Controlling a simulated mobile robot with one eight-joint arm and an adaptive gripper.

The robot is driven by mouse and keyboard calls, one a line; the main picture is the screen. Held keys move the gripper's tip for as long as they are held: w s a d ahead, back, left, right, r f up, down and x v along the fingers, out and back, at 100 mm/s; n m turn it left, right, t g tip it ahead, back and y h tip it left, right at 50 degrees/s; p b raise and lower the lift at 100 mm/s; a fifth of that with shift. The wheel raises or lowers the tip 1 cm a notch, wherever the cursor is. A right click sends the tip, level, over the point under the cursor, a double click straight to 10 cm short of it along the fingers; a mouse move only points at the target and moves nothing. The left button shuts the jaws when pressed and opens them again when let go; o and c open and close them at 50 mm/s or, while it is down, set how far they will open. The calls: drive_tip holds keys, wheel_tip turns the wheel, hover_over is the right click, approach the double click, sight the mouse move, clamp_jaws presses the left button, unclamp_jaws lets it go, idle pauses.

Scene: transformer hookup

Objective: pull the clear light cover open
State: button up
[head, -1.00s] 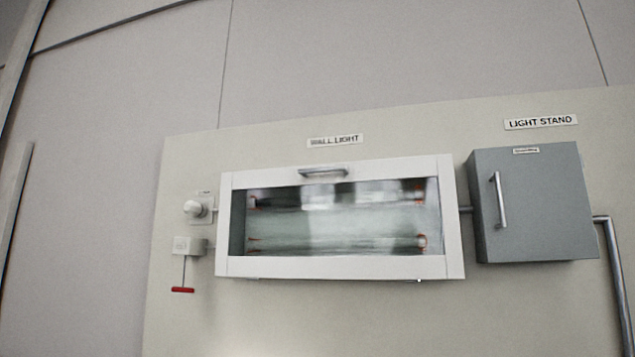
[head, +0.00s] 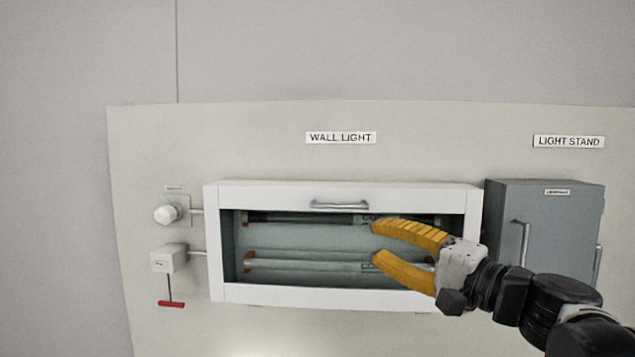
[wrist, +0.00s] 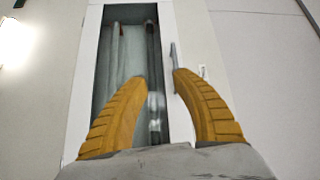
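The clear light cover (head: 300,230) is a see-through pane in a white frame on the wall light box, and it looks closed. A metal bar handle (head: 339,205) sits on the frame's top edge. In the wrist view the handle (wrist: 174,67) lies near the tip of the right finger. My gripper (head: 374,243) has orange ribbed fingers spread apart with nothing between them. It is in front of the right half of the cover, below and right of the handle in the head view. In the wrist view my gripper (wrist: 158,74) points toward the box, fingers around no object.
A grey light stand cabinet (head: 545,225) with its own handle is on the right, partly behind my arm. A round white knob (head: 167,213) and a switch box (head: 168,259) with a red-ended lever (head: 171,304) are left of the light.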

sight(343, 208)
drive_tip(key=w+a+r+p, duration=0.1)
drive_tip(key=w+a, duration=0.1)
drive_tip(key=w+a+r+p, duration=0.1)
drive_tip(key=w+a+r, duration=0.1)
drive_tip(key=w, duration=0.1)
drive_tip(key=w+a+r, duration=0.1)
drive_tip(key=w+a, duration=0.2)
drive_tip(key=shift+w+r+p, duration=0.15)
drive_tip(key=shift+w+p, duration=0.1)
drive_tip(key=shift+p, duration=0.15)
clamp_jaws()
